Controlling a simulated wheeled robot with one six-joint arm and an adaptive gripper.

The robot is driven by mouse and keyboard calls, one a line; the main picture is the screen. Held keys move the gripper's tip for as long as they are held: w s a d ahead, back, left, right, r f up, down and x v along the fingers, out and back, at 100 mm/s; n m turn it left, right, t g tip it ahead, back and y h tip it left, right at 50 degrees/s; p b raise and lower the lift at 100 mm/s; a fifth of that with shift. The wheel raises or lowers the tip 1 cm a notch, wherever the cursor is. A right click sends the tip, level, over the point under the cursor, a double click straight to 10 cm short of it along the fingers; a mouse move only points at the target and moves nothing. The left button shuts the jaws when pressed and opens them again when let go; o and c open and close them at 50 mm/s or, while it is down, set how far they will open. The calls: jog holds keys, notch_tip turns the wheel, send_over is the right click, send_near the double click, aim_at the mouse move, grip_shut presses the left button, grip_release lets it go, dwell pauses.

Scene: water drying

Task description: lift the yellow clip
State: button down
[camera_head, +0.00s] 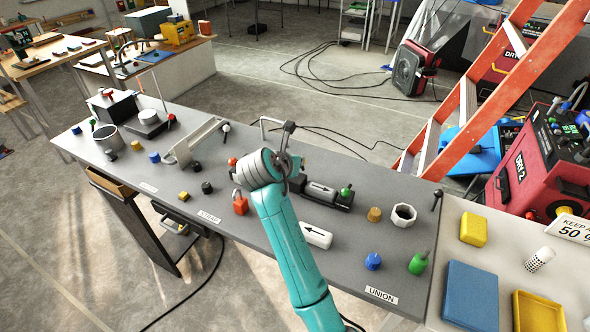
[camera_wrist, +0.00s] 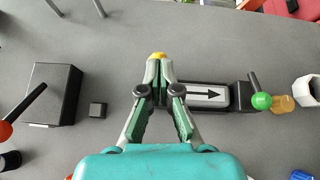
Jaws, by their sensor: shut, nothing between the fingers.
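My gripper shows in the wrist view (camera_wrist: 158,64) with its two fingers closed together over the grey bench. A small yellow piece (camera_wrist: 158,55), which may be the yellow clip, shows just past the fingertips. Its lower part is hidden behind them, and I cannot tell whether they touch it. In the head view my teal arm and grey wrist cover the spot, so the fingertips and this yellow piece are hidden there.
Right of the fingers is a black fixture with an arrow plate (camera_wrist: 208,95) and a green-knobbed lever (camera_wrist: 261,101). A black box (camera_wrist: 52,93) with a red-tipped lever and a small black cube (camera_wrist: 98,110) are on the left. A white arrow block (camera_head: 315,235) lies near the bench's front.

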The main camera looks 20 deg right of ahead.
jog(key=shift+w+d+r, duration=0.55)
jog(key=shift+w+d, duration=0.25)
jog(key=shift+w, duration=0.05)
jog(key=shift+d, duration=0.1)
